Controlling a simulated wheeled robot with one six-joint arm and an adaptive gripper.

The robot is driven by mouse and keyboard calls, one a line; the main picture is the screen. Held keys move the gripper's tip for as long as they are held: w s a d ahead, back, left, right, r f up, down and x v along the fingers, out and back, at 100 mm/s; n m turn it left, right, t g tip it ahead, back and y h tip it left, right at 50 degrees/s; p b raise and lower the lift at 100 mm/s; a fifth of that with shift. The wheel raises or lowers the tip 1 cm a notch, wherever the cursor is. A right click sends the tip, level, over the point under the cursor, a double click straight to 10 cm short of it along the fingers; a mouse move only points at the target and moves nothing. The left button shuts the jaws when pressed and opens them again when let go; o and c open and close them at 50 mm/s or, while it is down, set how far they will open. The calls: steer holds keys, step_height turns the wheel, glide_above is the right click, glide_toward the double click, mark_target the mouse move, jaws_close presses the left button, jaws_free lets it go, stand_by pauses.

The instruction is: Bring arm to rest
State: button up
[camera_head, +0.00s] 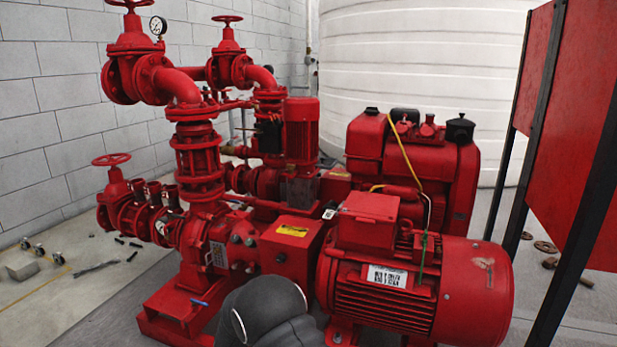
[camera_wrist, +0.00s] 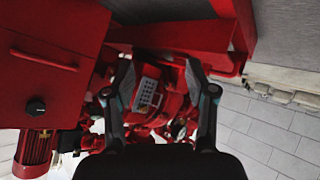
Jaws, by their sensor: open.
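My gripper (camera_wrist: 159,68) shows in the wrist view with its two dark fingers spread apart. It is open, and nothing is visible between the fingertips except the red machinery behind them. A grey, lettered plate (camera_wrist: 148,92) on a red part shows beyond the gap; I cannot tell how far away it is. In the head view, a dark grey rounded part of my arm (camera_head: 262,312) is at the bottom centre, in front of the pumpset. My gripper itself does not show in the head view.
The red pump (camera_head: 208,240) and red motor (camera_head: 415,285) fill the middle, close around my arm. A framed red panel (camera_head: 575,130) stands at right. Small loose parts lie on the floor (camera_head: 75,275) at left. A red cabinet (camera_wrist: 50,60) fills the wrist view's left.

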steer(key=s+d+r+m+g+h, duration=0.1)
steer(key=s+d+r+m, duration=0.3)
steer(key=s+d+r, duration=1.3)
steer(key=s+d+r+m+g+h, duration=0.1)
steer(key=s+d+r+m+g, duration=0.2)
steer(key=s+d+r, duration=1.5)
steer(key=s+d, duration=0.4)
steer(key=s, duration=0.4)
steer(key=shift+r+m+g, duration=0.3)
steer(key=shift+m+g, duration=0.1)
